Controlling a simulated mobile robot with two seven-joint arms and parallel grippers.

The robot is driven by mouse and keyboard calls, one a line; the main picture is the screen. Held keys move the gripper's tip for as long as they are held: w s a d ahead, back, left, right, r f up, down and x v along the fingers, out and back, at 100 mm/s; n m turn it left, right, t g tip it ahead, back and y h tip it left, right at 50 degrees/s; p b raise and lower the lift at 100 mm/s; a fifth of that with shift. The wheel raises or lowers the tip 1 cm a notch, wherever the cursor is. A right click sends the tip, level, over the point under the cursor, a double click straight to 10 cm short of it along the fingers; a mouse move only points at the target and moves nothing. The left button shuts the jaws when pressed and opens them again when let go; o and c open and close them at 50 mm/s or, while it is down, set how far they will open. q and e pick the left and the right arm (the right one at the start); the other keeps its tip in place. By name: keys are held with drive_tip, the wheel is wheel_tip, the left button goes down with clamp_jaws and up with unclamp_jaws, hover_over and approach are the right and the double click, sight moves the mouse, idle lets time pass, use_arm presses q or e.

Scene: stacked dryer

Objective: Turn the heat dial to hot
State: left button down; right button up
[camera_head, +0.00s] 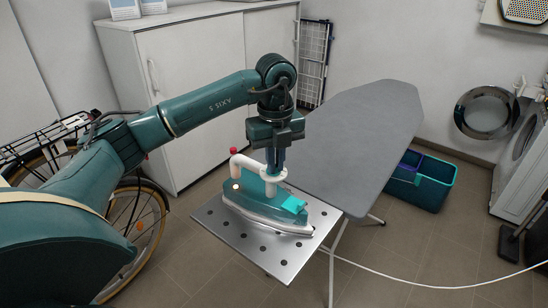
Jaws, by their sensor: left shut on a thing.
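A teal and silver iron (262,212) rests on the perforated metal iron rest at the end of the ironing board. A white pipe-like handle (246,160) with a small red knob rises from it, and a small light glows on its body. My right gripper is not in view.
The iron rest (284,262) and grey ironing board (365,140) fill the middle. A white cabinet (200,90) and a bicycle (135,215) stand at left and behind. A teal bin (422,180) and a round-doored machine (522,165) stand right. A white cord crosses the floor.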

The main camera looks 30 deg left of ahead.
use_arm(q)
drive_tip(key=shift+w+r+n, duration=0.1)
drive_tip(key=shift+n, duration=0.9)
drive_tip(key=shift+w+n+p, duration=0.1)
drive_tip(key=shift+n+p, duration=0.3)
drive_tip(key=shift+n, duration=0.5)
drive_tip(key=n+p, duration=0.1)
drive_tip(key=n, duration=0.2)
drive_tip(key=shift+w+d+n, duration=0.1)
drive_tip(key=shift+w+n, duration=0.05)
drive_tip(key=shift+n, duration=0.15)
drive_tip(key=n, duration=0.3)
drive_tip(key=shift+w+p, duration=0.15)
drive_tip(key=shift+p, duration=0.25)
drive_tip(key=shift+n, duration=0.8)
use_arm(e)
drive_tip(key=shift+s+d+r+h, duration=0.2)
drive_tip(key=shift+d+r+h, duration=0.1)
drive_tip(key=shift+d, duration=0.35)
use_arm(q)
drive_tip(key=shift+w, duration=0.1)
drive_tip(key=c, duration=1.5)
unclamp_jaws()
drive_tip(key=shift+c, duration=0.2)
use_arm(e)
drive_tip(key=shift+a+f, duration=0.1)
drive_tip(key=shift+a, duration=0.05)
